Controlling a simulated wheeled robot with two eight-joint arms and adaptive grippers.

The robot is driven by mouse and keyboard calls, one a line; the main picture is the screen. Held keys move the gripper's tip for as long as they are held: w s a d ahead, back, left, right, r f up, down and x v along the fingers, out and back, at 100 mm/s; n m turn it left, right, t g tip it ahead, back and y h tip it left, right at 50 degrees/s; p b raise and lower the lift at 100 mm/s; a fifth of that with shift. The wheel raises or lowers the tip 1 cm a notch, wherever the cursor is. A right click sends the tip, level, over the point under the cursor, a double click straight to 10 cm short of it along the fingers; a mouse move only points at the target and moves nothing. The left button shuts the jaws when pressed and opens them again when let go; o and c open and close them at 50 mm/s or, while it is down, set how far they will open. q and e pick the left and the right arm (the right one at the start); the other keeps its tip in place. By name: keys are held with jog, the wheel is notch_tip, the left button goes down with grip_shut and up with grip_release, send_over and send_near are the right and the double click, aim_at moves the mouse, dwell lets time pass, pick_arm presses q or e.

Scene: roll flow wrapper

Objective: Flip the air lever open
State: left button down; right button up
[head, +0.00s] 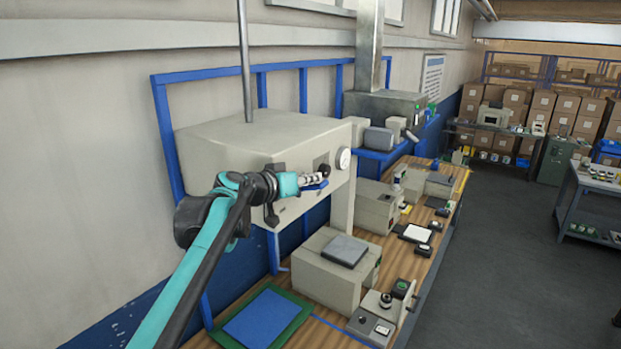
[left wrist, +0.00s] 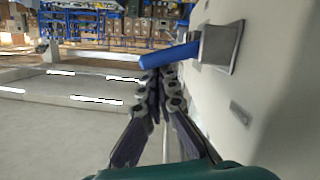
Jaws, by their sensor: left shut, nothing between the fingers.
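The air lever is a blue handle. In the left wrist view the lever (left wrist: 167,57) sticks out to the left from a grey metal mount (left wrist: 222,47) on the pale machine panel. In the head view the blue lever (head: 316,187) shows just below my left fingertips. My left gripper (head: 322,176) is shut and empty at the front of the beige machine box. In the left wrist view its fingertips (left wrist: 159,76) lie together just under the lever in the picture; I cannot tell whether they touch it. My right gripper is not in view.
The beige machine box (head: 233,143) carries a round gauge (head: 343,158) right of the gripper. Below is a wooden bench (head: 389,270) with a scale-like box (head: 334,283) and a blue-green mat (head: 262,317).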

pick_arm(q)
jog(key=f+m, duration=0.1)
jog(key=d+m+y+b, duration=0.1)
jog(key=shift+s+d+f+m, duration=0.1)
jog(key=shift+s+f+m, duration=0.3)
jog(key=f+m+b, duration=0.1)
jog(key=m, duration=0.1)
jog(key=f+m+t+y+b, duration=0.1)
jog(key=f+m, duration=0.1)
jog(key=shift+s+d, duration=0.1)
jog(key=shift+d, duration=0.1)
jog(key=shift+f, duration=0.15)
dwell(0.5)
